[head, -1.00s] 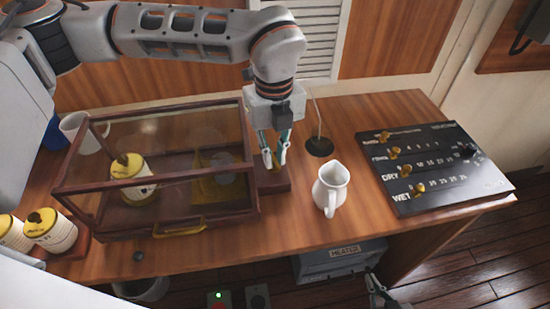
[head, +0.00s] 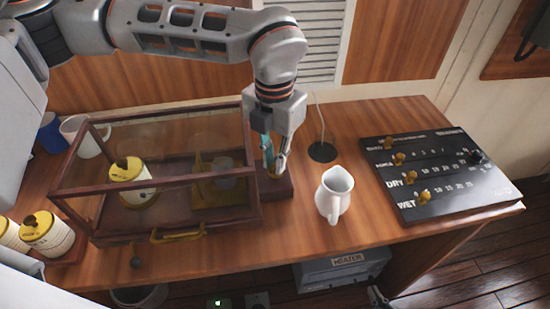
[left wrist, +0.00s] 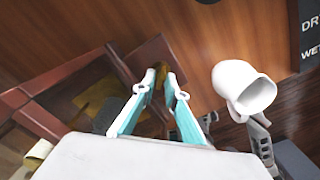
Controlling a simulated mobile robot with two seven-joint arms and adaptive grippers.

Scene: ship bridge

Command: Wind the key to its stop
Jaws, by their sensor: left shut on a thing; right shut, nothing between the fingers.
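The key (left wrist: 161,74) is a small brass piece on the wooden block (head: 284,188) at the right end of the glazed wooden case (head: 257,208). In the head view it is mostly hidden by the fingers. My left gripper (head: 275,168) points down over the block and is shut on the key. In the left wrist view its fingertips (left wrist: 163,82) stand on both sides of the brass. My right gripper (head: 377,297) is at the bottom edge of the head view, below the desk front, shut and empty.
A white jug (head: 334,194) stands close to the right of the block. A black board (head: 440,175) with brass knobs lies further right. Yellow-and-white canisters (head: 47,234) stand at the left, one more inside the case.

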